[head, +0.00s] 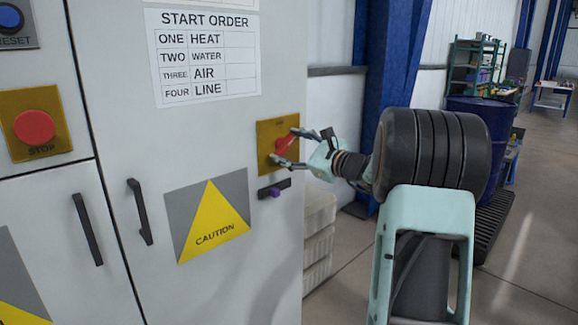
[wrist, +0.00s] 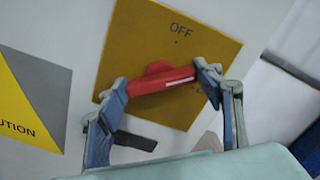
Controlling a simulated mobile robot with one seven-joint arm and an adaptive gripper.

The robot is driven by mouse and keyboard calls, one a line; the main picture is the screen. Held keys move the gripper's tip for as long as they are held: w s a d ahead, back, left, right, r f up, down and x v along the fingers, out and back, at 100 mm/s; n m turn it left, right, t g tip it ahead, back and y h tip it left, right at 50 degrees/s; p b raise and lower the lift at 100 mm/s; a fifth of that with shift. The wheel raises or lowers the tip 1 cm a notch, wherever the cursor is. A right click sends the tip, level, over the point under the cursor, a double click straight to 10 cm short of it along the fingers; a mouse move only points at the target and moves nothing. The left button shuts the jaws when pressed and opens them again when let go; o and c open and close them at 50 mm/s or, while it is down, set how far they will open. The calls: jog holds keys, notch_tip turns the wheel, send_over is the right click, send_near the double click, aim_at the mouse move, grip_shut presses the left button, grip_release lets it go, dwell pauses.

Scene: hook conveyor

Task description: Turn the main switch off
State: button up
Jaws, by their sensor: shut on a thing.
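The main switch is a red handle (head: 286,144) on a yellow plate (head: 263,135) at the right side of the grey cabinet front. In the wrist view the red handle (wrist: 160,79) lies crosswise, with a white line near its right end. The word OFF is printed on the plate (wrist: 150,30) above it. My gripper (head: 284,147) reaches in from the right and is shut on the handle, one finger at each end. In the wrist view my gripper (wrist: 162,82) hides parts of the handle's ends. Other lettering on the plate cannot be read.
A small dark fitting with a purple knob (head: 275,191) sits just below the plate. A red stop button (head: 35,127), a blue reset button (head: 10,19) and black door handles (head: 139,211) stand out further left. Pale stacked blocks (head: 319,235) stand beside the cabinet.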

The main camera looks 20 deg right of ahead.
jog(key=n+b, duration=0.2)
jog(key=b, duration=0.2)
jog(key=f+n+b, duration=0.1)
jog(key=n+b, duration=0.1)
jog(key=b, duration=0.1)
jog(key=shift+b, duration=0.4)
jog(key=n+b, duration=0.2)
jog(key=b, duration=0.2)
jog(key=shift+a+n, duration=0.1)
jog(key=shift+n, duration=0.3)
jog(key=n+b, duration=0.3)
jog(key=b, duration=0.1)
jog(key=shift+r, duration=0.2)
jog(key=shift+b, duration=0.35)
jog(key=shift+r+n, duration=0.15)
jog(key=shift+n, duration=0.25)
jog(key=o, duration=1.2)
jog(key=shift+c, duration=0.2)
jog(key=shift+s, duration=0.1)
